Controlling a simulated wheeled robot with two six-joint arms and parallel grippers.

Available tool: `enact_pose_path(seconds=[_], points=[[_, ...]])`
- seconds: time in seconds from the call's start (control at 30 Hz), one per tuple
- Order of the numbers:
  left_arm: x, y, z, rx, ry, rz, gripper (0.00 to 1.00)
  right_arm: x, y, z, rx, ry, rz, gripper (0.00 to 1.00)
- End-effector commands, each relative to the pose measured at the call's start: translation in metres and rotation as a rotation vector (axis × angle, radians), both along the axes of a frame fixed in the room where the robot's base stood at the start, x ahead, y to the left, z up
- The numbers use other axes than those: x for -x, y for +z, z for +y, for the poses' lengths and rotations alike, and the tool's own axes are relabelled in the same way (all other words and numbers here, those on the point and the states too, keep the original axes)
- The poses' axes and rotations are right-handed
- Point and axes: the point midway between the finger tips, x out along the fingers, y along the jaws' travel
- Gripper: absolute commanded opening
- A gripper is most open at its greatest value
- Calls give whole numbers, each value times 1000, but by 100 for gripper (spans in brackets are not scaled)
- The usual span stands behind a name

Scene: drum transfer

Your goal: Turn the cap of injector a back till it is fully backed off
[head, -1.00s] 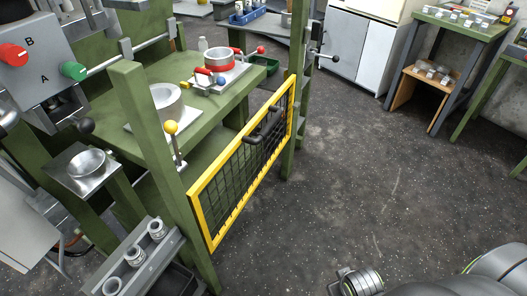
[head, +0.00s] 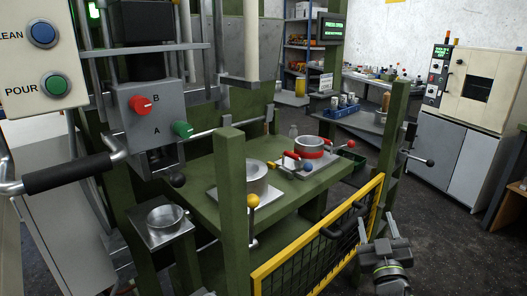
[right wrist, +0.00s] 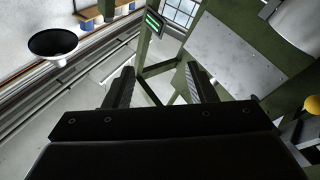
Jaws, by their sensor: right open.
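A grey box (head: 150,112) marked B and A hangs on the machine at left in the head view. A red knob (head: 141,105) sits by the B and a green knob (head: 182,129) by the A. The green knob, which I take as the cap of injector a, points to the right; how far it is turned I cannot tell. My right gripper (head: 376,229) is open and empty at the yellow-framed gate's right end, well right of the box. Its two fingers (right wrist: 160,75) stand apart in the right wrist view, with nothing between. My left gripper is not in view.
A green bench (head: 220,190) carries a grey pot (head: 257,178) and a red-banded ring (head: 309,150). A green post (head: 231,185) and the yellow-framed gate (head: 270,268) stand between my right gripper and the box. A black handle (head: 70,173) juts out at left.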

Motion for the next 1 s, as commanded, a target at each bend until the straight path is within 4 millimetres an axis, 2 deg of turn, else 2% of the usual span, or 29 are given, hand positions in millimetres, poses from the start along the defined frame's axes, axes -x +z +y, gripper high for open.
enact_pose_path(seconds=[0.03, 0.2, 0.4, 0.6, 0.7, 0.83, 1.0], points=[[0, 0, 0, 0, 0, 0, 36, -17, 28, 16, 49, 56, -92, 51], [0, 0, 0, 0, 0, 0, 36, -48, 103, 78, 229, 277, -352, 51], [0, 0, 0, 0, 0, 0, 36, -63, 165, 158, 477, 586, -563, 51], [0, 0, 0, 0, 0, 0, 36, -62, 196, 225, 740, 909, -646, 51], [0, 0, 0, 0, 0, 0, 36, -60, 202, 245, 849, 1042, -641, 51], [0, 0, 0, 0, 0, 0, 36, -57, 204, 259, 948, 1163, -619, 51], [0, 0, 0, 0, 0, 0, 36, -55, 204, 267, 1000, 1228, -599, 51]])
